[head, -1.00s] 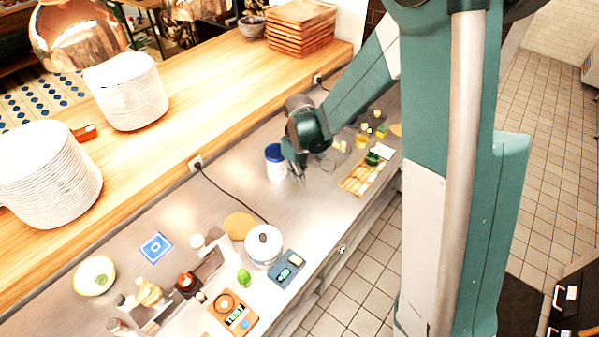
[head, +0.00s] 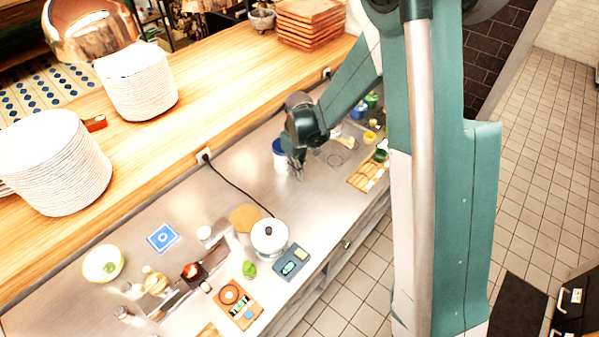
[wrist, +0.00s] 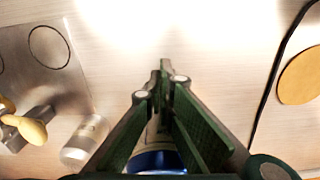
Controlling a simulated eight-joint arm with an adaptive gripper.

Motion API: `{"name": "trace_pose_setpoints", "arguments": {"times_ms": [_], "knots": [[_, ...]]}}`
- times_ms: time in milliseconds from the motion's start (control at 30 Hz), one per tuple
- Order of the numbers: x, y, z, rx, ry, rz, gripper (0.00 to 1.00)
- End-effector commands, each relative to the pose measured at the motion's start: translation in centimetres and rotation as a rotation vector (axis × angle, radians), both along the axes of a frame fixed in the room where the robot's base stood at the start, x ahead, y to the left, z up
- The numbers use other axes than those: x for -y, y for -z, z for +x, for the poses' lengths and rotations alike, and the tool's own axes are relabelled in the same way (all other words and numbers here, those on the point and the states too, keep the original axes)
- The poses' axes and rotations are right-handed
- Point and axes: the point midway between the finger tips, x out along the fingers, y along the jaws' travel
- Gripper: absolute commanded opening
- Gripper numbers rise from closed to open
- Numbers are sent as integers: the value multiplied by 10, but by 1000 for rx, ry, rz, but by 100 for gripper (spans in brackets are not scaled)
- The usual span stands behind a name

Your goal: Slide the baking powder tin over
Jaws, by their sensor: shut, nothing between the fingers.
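A white and blue tin (head: 279,158), seemingly the baking powder tin, stands upright on the steel counter (head: 232,165). No label can be read. My gripper (head: 298,174) is just right of it in the head view, low over the counter, and hides part of its side. In the wrist view my gripper (wrist: 165,68) has its fingertips together with nothing held. The tin's blue part (wrist: 156,161) shows at the bottom edge, behind the fingers. Whether finger and tin touch, I cannot tell.
A black cord (head: 232,184), a round board (head: 244,218) and a white lidded pot (head: 269,238) lie nearer the camera. Bowls, small jars and a wooden tray (head: 368,174) are beyond the gripper. The wooden ledge (head: 215,105) borders the counter. Bare counter lies between the tin and pot.

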Motion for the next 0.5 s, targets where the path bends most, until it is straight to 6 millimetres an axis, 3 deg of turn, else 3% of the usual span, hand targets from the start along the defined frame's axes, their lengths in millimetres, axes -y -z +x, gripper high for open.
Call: {"name": "trace_pose_setpoints", "arguments": {"times_ms": [500], "knots": [[-15, 0, 18, 0, 0, 0, 0]]}}
